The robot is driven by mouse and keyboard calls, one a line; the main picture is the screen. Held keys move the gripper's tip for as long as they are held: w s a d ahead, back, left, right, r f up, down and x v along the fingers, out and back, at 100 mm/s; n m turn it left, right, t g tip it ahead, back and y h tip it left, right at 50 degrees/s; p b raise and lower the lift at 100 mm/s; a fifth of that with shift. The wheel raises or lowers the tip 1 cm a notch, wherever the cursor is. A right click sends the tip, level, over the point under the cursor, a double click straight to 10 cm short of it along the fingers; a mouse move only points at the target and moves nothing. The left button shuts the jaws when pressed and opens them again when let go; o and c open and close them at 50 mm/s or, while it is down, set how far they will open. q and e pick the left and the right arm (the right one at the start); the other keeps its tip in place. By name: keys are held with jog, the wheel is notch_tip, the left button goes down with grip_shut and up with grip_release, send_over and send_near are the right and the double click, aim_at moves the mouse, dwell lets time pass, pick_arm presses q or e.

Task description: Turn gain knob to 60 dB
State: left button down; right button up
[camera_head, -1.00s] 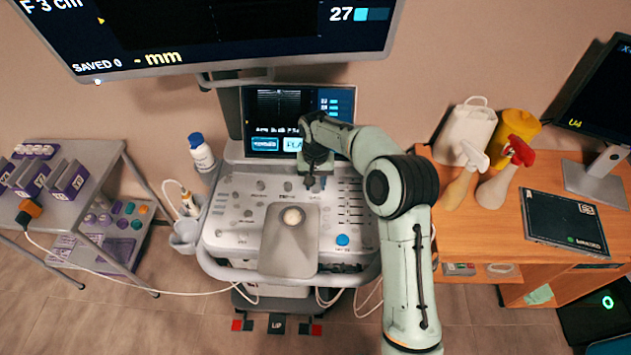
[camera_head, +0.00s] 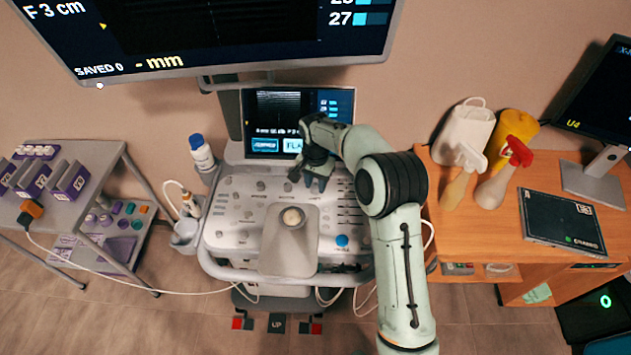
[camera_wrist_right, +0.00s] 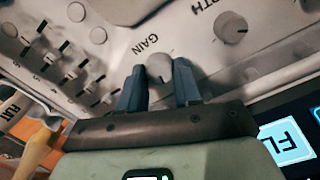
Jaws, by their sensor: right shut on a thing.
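The gain knob (camera_wrist_right: 159,68) is a light grey round knob with a dark pointer line, beside the printed word GAIN in the right wrist view. My right gripper (camera_wrist_right: 160,88) has its two blue-grey fingers on either side of the knob and is shut on it. In the head view my right gripper (camera_head: 316,182) reaches down onto the upper right of the ultrasound console panel (camera_head: 232,238) and hides the knob. The small console screen (camera_head: 290,112) stands just behind; its gain figure is too small to tell. My left gripper is not in view.
The depth knob (camera_wrist_right: 230,27) sits near the gain knob. Slider controls (camera_wrist_right: 85,85) lie to the other side. A large monitor (camera_head: 230,66) hangs above. A purple-bin cart (camera_head: 100,152) stands left, and a wooden desk (camera_head: 470,230) with spray bottles stands right.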

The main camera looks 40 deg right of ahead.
aim_at(315, 186)
dwell(0.3)
jog(key=o, duration=1)
jog(key=shift+o, duration=0.2)
jog(key=shift+r, duration=0.1)
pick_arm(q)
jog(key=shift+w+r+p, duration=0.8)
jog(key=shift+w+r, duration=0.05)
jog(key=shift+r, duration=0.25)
pick_arm(e)
notch_tip(315, 186, up, 13)
